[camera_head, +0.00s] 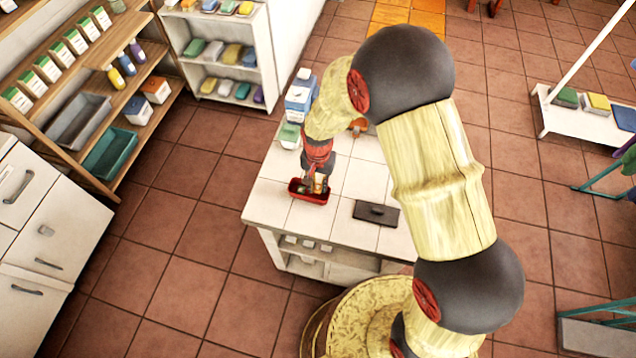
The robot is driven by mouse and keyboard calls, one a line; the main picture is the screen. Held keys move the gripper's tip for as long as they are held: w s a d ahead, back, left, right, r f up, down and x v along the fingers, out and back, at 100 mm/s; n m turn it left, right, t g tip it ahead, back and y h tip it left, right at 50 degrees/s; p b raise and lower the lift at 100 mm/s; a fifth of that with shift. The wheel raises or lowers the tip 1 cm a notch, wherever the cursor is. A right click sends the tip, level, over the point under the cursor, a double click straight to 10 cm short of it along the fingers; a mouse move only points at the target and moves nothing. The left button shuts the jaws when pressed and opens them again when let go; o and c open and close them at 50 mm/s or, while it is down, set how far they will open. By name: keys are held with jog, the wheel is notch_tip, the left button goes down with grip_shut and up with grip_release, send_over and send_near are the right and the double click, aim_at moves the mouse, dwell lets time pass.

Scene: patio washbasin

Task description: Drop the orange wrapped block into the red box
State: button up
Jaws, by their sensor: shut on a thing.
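The red box (298,194) sits on the white tiled table near its left front edge. My gripper (318,187) points down at the box, with its fingertips over or just inside it. It is shut on a small orange-brown thing, which looks like the orange wrapped block (320,179). The fingers hide most of the block. I cannot tell whether it touches the box floor.
A dark flat lidded thing (376,212) lies right of the box on the white table (268,208). Shelves line the left; tiled floor is open between.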

dwell(0.4)
jog(key=o, duration=0.9)
notch_tip(320, 180, up, 12)
jog(key=shift+f, duration=0.1)
dwell(0.4)
dwell(0.3)
